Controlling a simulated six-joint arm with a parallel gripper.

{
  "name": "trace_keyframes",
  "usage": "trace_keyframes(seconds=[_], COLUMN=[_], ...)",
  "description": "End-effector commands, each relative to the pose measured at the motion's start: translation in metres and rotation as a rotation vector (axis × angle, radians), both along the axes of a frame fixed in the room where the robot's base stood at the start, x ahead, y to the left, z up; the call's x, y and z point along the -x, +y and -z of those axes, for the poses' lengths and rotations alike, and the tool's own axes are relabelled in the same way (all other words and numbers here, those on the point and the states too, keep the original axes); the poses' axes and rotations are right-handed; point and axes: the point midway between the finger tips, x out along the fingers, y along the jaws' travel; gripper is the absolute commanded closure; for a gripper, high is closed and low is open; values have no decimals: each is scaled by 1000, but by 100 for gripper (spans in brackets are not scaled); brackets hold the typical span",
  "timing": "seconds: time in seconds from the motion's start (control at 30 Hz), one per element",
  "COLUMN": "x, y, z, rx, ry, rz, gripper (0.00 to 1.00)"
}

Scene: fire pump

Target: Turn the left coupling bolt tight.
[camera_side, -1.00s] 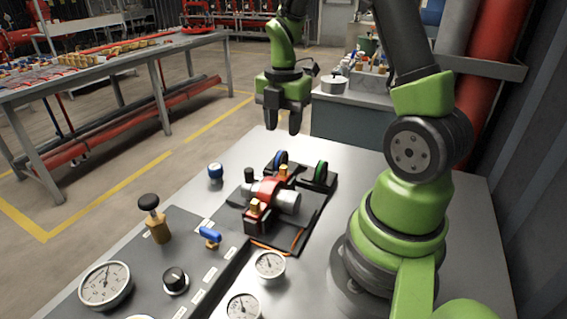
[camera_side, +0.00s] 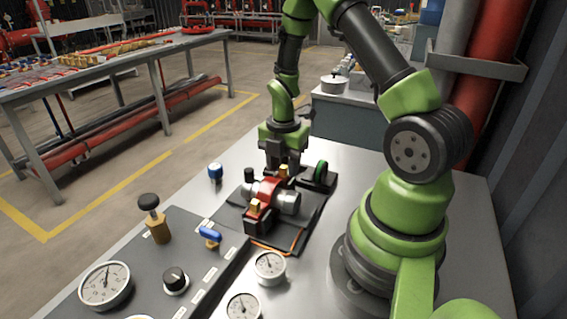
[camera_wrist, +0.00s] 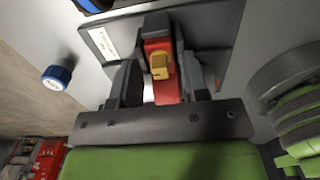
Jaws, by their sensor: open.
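The coupling is a red and silver assembly on a black plate, with two brass bolts. One brass bolt (camera_side: 255,206) stands at its near end. The other brass bolt (camera_side: 284,170) is at its far end, close to my gripper. My gripper (camera_side: 283,168) points down over the far end. In the wrist view, my gripper (camera_wrist: 162,82) is open, its dark fingers on either side of a red part (camera_wrist: 159,88) with a brass bolt (camera_wrist: 160,65). I cannot tell whether the fingers touch anything. My gripper hides the blue ring behind the coupling.
A green ring (camera_side: 321,171) stands on the plate right of my gripper. A blue-capped knob (camera_side: 215,171) is to the left, also in the wrist view (camera_wrist: 57,77). A panel with a blue lever (camera_side: 210,235), a black-topped valve (camera_side: 149,203) and gauges (camera_side: 104,285) lies in front.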

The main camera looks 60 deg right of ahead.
Motion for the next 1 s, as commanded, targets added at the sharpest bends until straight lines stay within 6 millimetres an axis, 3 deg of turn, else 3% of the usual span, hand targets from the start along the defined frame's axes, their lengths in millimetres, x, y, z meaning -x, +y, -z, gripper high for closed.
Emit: trace_keyframes(seconds=[0.03, 0.2, 0.23, 1.0], x=[0, 0, 0, 0], y=[0, 0, 0, 0], z=[0, 0, 0, 0], rx=[0, 0, 0, -2], ry=[0, 0, 0, 1], rz=[0, 0, 0, 118], gripper=[58, 98, 100, 100])
